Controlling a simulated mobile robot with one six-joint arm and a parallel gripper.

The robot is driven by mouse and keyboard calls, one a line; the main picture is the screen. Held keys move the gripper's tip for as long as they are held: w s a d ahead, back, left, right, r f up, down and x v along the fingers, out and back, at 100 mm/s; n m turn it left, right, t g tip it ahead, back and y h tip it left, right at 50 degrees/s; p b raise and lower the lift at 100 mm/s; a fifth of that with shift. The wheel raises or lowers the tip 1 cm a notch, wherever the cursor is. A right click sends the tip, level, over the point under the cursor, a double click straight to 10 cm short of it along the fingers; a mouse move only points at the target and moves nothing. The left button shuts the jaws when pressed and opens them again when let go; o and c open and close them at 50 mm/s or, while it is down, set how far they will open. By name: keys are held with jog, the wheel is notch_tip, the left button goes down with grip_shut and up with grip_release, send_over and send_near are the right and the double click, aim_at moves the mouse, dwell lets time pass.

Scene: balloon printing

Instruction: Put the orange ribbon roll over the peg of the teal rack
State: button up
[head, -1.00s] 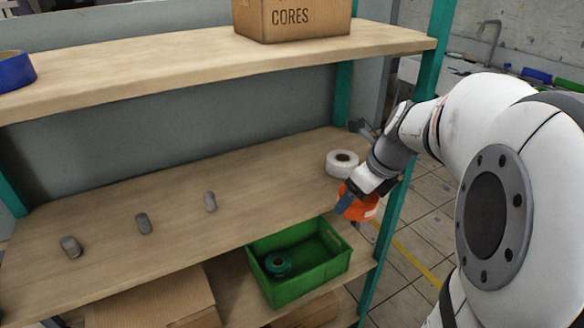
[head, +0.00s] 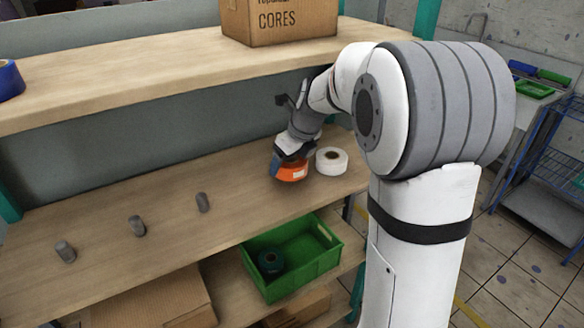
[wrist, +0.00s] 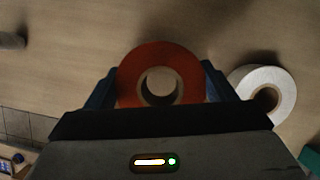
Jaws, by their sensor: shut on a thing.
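The orange ribbon roll (head: 291,172) is held in my gripper (head: 284,158) above the middle shelf, to the left of the white roll. In the wrist view the orange roll (wrist: 183,66) sits between two blue fingers, its open core facing the camera. The teal rack (head: 8,205) has a wooden middle shelf (head: 120,275) with three grey pegs standing in a row: a left peg (head: 65,251), a middle peg (head: 137,226) and a right peg (head: 203,203). All three are bare. A grey peg end also shows in the wrist view (wrist: 12,41).
A white roll (head: 331,161) lies on the shelf close by my gripper. A cardboard box (head: 280,22) and blue roll (head: 9,80) are on the upper shelf. Shelf between pegs and gripper is clear.

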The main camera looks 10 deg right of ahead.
jog(key=shift+w+a+f, duration=0.1)
jog(key=shift+f, duration=0.8)
jog(key=shift+w+a+f, duration=0.1)
jog(key=shift+f, duration=0.75)
jog(key=shift+f, duration=0.1)
jog(key=o, duration=1)
jog(key=shift+o, duration=0.2)
jog(key=v, duration=0.5)
jog(key=s+d+b, duration=0.2)
jog(key=s+d, duration=0.4)
jog(key=s, duration=0.3)
jog(key=s+a+f+n+h, duration=0.1)
jog(key=s+a+f+n, duration=0.1)
jog(key=s+n, duration=0.7)
jog(key=s+a+f+n+g+h, duration=0.1)
jog(key=s+a+n, duration=0.2)
jog(key=s+n, duration=0.6)
jog(key=n, duration=1.1)
jog(key=shift+a+f+n+h, duration=0.25)
jog(key=shift+f+n+h, duration=0.05)
jog(key=shift+f, duration=0.05)
